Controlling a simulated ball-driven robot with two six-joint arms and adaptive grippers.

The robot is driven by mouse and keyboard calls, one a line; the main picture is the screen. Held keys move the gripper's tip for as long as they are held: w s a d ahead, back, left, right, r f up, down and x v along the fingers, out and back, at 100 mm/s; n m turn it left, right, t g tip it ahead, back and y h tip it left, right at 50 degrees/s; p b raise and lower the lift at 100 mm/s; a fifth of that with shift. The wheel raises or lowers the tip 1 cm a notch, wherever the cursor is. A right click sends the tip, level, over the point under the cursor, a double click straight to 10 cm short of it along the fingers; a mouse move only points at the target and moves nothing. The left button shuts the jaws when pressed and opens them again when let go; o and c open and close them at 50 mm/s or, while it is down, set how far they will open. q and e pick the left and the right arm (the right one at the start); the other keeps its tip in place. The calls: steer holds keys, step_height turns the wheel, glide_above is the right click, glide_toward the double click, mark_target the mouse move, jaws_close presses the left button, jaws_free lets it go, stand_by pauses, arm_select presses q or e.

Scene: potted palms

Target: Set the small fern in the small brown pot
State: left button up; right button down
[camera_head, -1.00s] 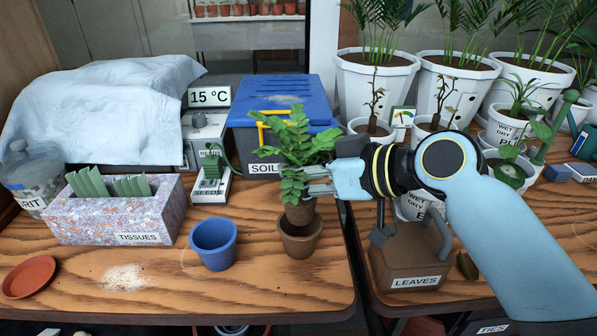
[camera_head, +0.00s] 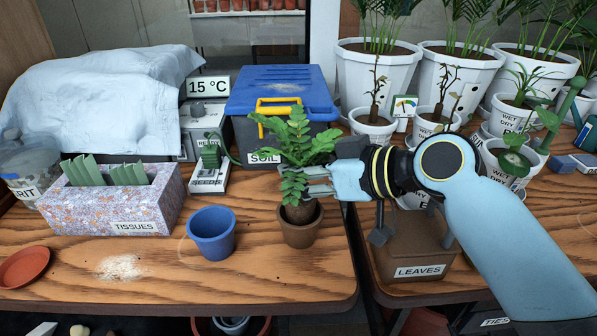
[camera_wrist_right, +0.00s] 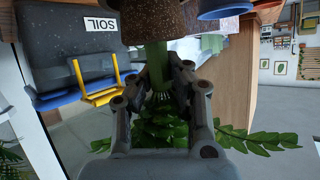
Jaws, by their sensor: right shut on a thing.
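The small fern (camera_head: 297,140) is upright over the small brown pot (camera_head: 300,232), which stands on the wooden bench near its right front edge. The lower part of the fern's brown root ball (camera_head: 299,212) is inside the pot's mouth, and its top shows above the rim. My right gripper (camera_head: 318,180) comes in from the right and is shut on the fern's stem. In the right wrist view, which is upside down, the green stem (camera_wrist_right: 157,65) runs between the fingers to the speckled root ball. Whether the root ball touches the pot's bottom is hidden. My left gripper is not in view.
A blue pot (camera_head: 211,236) stands just left of the brown pot. A leaves box (camera_head: 418,268) stands right, across the bench gap.

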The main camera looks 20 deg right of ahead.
steer(key=shift+f+b, duration=1.1)
steer(key=shift+f, duration=0.5)
steer(key=c, duration=0.8)
jaws_free()
step_height(320, 180, up, 8)
steer(key=p, duration=0.7)
steer(key=shift+r, duration=0.1)
